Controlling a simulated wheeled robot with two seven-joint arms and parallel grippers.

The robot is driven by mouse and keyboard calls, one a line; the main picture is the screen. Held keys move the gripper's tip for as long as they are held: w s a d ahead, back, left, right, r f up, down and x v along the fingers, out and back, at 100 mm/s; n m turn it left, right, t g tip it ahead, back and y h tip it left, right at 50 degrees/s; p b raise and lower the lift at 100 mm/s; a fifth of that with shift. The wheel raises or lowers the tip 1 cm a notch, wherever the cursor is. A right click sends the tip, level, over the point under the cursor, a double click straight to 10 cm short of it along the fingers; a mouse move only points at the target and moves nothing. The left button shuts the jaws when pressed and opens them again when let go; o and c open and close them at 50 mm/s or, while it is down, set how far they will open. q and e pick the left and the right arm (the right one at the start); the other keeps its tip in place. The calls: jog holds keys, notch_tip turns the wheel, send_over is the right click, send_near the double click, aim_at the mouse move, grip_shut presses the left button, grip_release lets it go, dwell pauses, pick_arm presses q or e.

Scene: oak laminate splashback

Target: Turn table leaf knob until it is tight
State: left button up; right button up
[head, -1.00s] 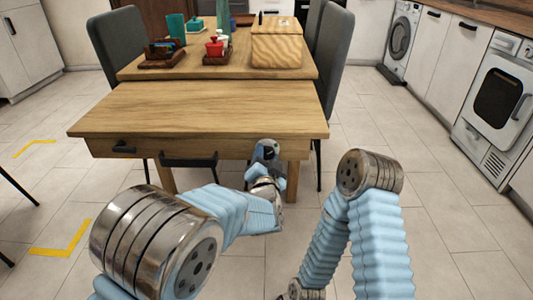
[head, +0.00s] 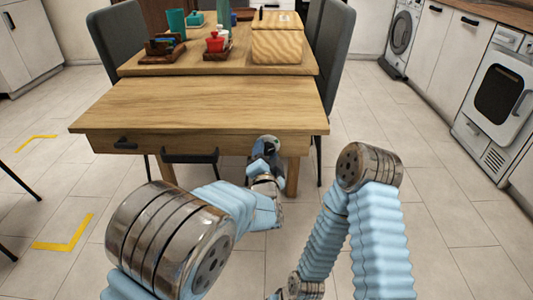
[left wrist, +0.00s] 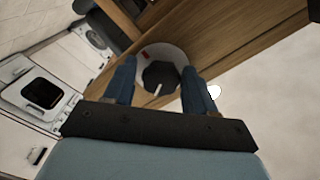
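The table leaf knob (left wrist: 159,76) is dark and faceted, with a white pointer line toward the bottom of the picture. It sits on a pale round disc (left wrist: 174,52) with a small red mark at its upper left. My left gripper (left wrist: 157,80) has its two blue fingers apart, one on each side of the knob; narrow gaps seem to show between fingers and knob. In the head view my left gripper (head: 267,150) is at the front right of the wooden table (head: 200,104), under the top's edge, and the knob is hidden there. My right gripper is out of view.
A wooden box (head: 277,43) and a red pot (head: 215,43) stand on top. Grey chairs flank the table. The tiled floor at right is clear.

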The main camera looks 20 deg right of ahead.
pick_arm(q)
jog(key=shift+o, duration=1)
jog(key=shift+r, duration=0.1)
jog(key=b+v, duration=0.1)
jog(key=v, duration=1.2)
jog(key=shift+s, duration=0.35)
jog(key=shift+a, duration=0.1)
jog(key=w+a+f+n+g+y, duration=0.1)
jog(key=a+f+n+g, duration=0.2)
jog(key=a+f, duration=0.5)
jog(key=w+a+f+n+g+y, duration=0.2)
jog(key=a+f+g, duration=0.25)
jog(key=f, duration=0.85)
jog(key=s+a+f+n+g+h, duration=0.1)
jog(key=s+a+f+n+g, duration=0.3)
jog(key=s+f, duration=0.4)
jog(key=s+a+f+n+g+h, duration=0.1)
jog(key=s+a+f+n+g, duration=0.4)
jog(key=s+a+f, duration=0.3)
jog(key=shift+s+f+n, duration=0.35)
jog(key=shift+s+n, duration=0.15)
jog(key=shift+s, duration=0.55)
